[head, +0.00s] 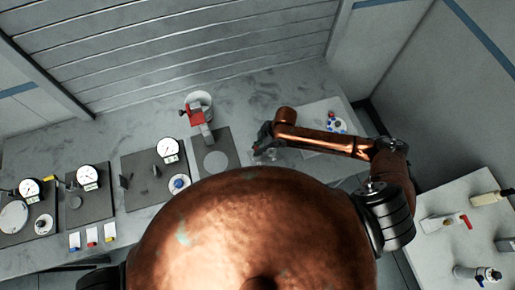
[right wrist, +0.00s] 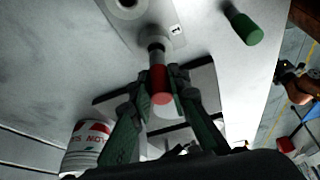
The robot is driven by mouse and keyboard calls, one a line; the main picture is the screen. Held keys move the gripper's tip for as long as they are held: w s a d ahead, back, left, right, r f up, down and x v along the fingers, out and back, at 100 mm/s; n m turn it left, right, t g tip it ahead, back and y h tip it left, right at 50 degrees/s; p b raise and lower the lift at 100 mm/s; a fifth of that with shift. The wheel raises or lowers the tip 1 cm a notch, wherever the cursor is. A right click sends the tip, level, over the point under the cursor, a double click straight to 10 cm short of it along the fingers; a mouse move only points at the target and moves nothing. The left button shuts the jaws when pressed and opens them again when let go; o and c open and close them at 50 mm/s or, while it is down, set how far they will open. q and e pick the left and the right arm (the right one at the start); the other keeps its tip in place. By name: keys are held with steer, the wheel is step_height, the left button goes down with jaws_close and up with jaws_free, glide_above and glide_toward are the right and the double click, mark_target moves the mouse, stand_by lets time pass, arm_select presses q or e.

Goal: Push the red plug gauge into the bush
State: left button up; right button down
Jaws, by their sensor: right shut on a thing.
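My right gripper (right wrist: 158,75) is shut on the red plug gauge (right wrist: 160,86), whose red grip shows between the dark green fingers in the right wrist view. In the head view my right gripper (head: 264,147) reaches over the middle of the bench; the gauge is too small to make out there. My left gripper is not in view.
A white tub with red marks (right wrist: 88,140) stands at the lower left. Dial gauges (head: 168,149) on dark mats fill the bench's left; a side table (head: 465,225) is at right.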

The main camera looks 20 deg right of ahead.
steer(key=shift+f+b, duration=0.9)
steer(key=shift+f, duration=1)
steer(key=c, duration=1.7)
jaws_free()
steer(key=shift+c, duration=0.2)
steer(key=v, duration=1.2)
